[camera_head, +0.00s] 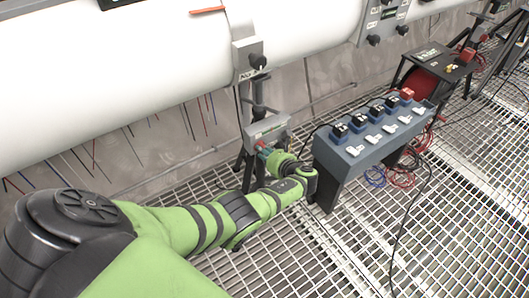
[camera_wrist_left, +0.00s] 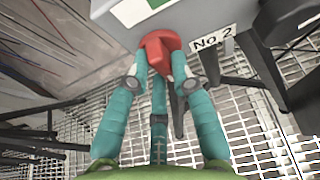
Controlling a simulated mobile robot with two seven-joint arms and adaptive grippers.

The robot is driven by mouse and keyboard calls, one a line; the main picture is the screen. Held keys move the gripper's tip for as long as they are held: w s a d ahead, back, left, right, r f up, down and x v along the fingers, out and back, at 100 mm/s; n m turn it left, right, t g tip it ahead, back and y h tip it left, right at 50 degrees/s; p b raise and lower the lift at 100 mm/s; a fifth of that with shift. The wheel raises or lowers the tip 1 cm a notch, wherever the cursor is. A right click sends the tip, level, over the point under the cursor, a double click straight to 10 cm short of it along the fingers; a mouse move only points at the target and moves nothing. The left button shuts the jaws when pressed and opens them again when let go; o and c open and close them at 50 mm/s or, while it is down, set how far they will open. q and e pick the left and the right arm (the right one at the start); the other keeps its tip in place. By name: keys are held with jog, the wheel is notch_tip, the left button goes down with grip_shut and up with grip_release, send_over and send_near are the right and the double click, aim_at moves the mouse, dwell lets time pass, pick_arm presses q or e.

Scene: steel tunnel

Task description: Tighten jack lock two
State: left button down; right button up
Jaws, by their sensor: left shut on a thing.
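The jack lock two is a red knob (camera_wrist_left: 162,44) under a grey box (camera_wrist_left: 112,12) with a "NO. 2" label (camera_wrist_left: 212,40), in the left wrist view. In the head view the grey box (camera_head: 267,130) sits on a stand below the white pipe. My left gripper (camera_wrist_left: 165,70) has teal fingers shut around the red knob, touching its sides. In the head view this gripper (camera_head: 264,151) is at the front of the box, with the knob mostly hidden. The knob's exact turn cannot be told. My right gripper is not in view.
A blue-grey console (camera_head: 370,138) with several dark blocks, a red block and white switches stands just right of my left forearm. A red cable reel (camera_head: 422,83) stands beyond it. Cables lie on the grating floor (camera_head: 330,262). The big white pipe (camera_head: 130,80) runs above.

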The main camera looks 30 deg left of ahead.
pick_arm(q)
jog(key=c, duration=1.1)
grip_release()
jog(key=shift+o, duration=0.2)
jog(key=v, duration=1.2)
